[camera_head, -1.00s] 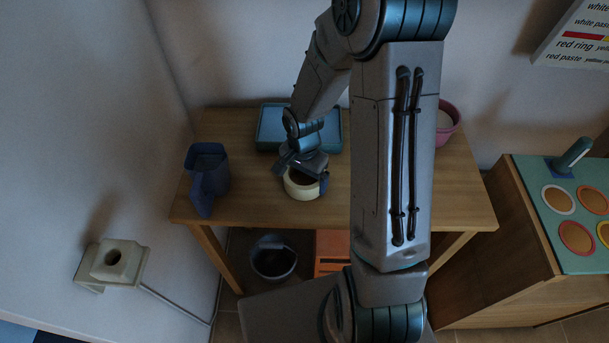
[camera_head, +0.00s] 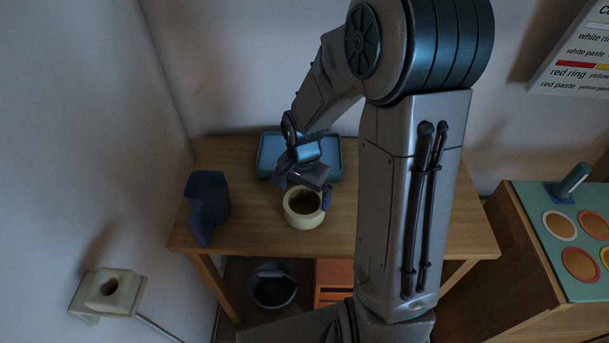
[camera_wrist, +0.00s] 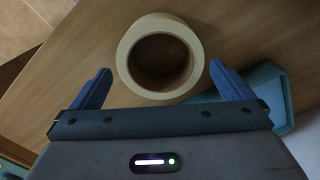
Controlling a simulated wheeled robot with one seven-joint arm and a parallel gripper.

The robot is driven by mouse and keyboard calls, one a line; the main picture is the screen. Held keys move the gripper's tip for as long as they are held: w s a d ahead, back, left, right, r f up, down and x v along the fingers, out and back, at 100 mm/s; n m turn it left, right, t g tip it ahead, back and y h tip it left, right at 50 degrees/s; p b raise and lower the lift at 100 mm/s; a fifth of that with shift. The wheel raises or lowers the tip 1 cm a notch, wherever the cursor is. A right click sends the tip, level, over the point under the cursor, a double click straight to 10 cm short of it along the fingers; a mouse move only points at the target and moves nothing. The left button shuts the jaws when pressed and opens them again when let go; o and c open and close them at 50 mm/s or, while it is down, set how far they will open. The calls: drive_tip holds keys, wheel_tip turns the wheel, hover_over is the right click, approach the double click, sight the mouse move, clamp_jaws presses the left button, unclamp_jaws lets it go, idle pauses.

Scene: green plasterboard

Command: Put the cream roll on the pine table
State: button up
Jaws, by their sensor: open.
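The cream roll (camera_head: 303,213) lies flat on the pine table (camera_head: 262,233), hole facing up, near the table's middle. It also shows in the wrist view (camera_wrist: 190,28) as a thick pale ring with a dark hole. My gripper (camera_head: 303,192) is just behind the roll, above the table, with its blue fingers spread wide. In the wrist view my gripper (camera_wrist: 158,85) is open, its two fingertips on either side of the roll's near edge with clear gaps. Nothing is held between them.
A blue jug (camera_head: 207,203) stands at the table's left. A teal tray (camera_head: 268,155) lies at the back. A dark bucket (camera_head: 273,290) and an orange box (camera_head: 330,278) sit below. My arm covers the table's right part. A green-topped cabinet (camera_head: 535,225) stands right.

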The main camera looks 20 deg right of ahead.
drive_tip(key=s+r+n+t, duration=0.3)
drive_tip(key=s+r+n, duration=0.6)
drive_tip(key=s+r, duration=0.5)
wheel_tip(320, 180, up, 2)
drive_tip(key=shift+d+n, duration=0.25)
drive_tip(key=shift+n, duration=0.05)
